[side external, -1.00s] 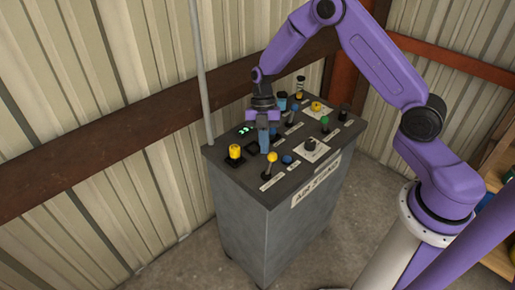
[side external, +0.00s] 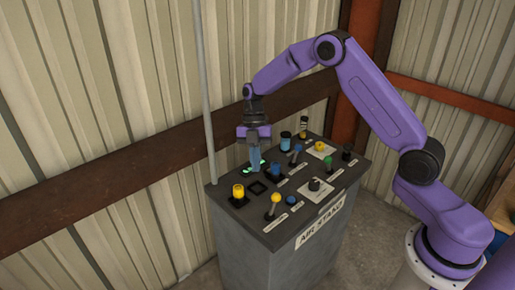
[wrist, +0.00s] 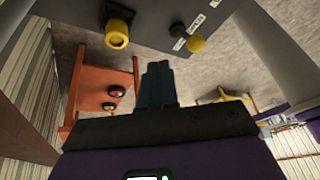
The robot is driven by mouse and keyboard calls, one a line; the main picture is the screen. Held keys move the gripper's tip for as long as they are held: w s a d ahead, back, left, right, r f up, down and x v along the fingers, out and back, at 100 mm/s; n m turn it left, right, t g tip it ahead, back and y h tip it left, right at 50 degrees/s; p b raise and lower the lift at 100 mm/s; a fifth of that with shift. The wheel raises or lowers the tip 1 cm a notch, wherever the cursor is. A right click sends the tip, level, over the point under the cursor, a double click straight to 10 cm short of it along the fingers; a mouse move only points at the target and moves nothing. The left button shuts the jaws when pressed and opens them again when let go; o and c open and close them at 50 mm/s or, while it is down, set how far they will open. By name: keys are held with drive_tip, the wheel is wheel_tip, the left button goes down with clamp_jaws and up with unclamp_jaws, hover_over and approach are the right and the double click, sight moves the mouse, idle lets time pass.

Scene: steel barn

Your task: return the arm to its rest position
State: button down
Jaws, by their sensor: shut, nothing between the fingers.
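My gripper (side external: 254,168) hangs from the purple arm over the back left part of the control stand (side external: 240,248), pointing down. Its blue fingers are shut together with nothing between them; the closed fingers (wrist: 157,86) also show in the wrist view. The fingertips appear just above the panel, in front of a green lit display (side external: 262,163); the exact gap is hard to tell. The arm is bent, with its elbow raised to the right.
The panel carries a yellow button (side external: 238,192), a yellow-knobbed lever (side external: 274,199), a black knob (side external: 314,184) and a green-tipped lever (side external: 326,161). A grey pole (side external: 203,90) rises at its left corner. Corrugated walls stand behind. An orange bench (wrist: 90,85) shows in the wrist view.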

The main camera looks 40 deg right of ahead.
drive_tip(key=s+a+r+m+t+h, duration=0.1)
drive_tip(key=s+a+r+m, duration=0.2)
drive_tip(key=s+r, duration=0.4)
drive_tip(key=s+a+r+m+h, duration=0.1)
drive_tip(key=s+a+r+m, duration=0.25)
drive_tip(key=s, duration=0.55)
drive_tip(key=s+d+m+t, duration=0.1)
drive_tip(key=s+d+m, duration=0.2)
drive_tip(key=s, duration=0.6)
drive_tip(key=s+d+m+t, duration=0.1)
drive_tip(key=s+d+m, duration=0.2)
drive_tip(key=s, duration=0.6)
drive_tip(key=shift+s+d+r+m+t, duration=0.2)
drive_tip(key=shift+r+m+t, duration=0.15)
drive_tip(key=shift+r+t, duration=0.05)
